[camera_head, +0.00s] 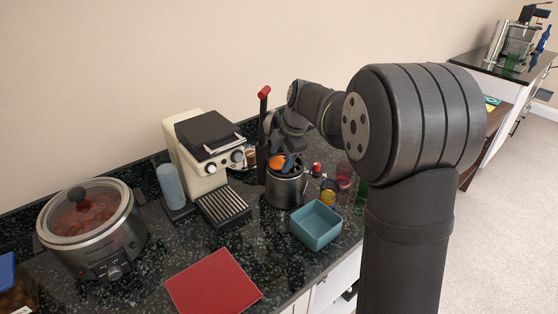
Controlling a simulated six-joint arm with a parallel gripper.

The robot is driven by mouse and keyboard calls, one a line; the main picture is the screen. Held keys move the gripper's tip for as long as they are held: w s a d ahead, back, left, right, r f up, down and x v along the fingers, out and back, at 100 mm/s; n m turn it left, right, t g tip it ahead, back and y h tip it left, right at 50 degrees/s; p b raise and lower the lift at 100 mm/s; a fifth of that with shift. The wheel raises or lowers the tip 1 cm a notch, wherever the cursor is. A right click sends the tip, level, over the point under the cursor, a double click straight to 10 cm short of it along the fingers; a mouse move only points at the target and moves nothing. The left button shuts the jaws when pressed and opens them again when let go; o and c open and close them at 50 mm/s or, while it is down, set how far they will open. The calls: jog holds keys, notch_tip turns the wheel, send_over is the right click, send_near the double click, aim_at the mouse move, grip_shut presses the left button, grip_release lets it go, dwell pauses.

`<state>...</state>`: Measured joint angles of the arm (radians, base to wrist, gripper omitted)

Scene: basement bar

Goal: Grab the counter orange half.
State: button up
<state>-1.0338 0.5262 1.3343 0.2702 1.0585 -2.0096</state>
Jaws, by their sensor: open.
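A small orange piece (277,162), which looks like the orange half, shows at the top of a round metal container (287,187) on the dark counter (165,245). It is small and partly covered, so I cannot tell whether it lies in the container or just behind its rim. My gripper (284,150) points down just above the orange piece, with the arm reaching in from the right. The jaws are open, but the fingertips are small and dark, and I cannot tell whether they touch the orange piece.
A red-tipped upright lever (264,92) stands close left of my gripper. A cream espresso machine (205,165), a blue cylinder (171,184) and a slow cooker (92,228) stand farther left. A teal bowl (316,226), colored glasses (344,175) and a red board (213,284) are nearby.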

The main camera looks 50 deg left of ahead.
jog(key=shift+c, duration=0.5)
jog(key=c, duration=0.5)
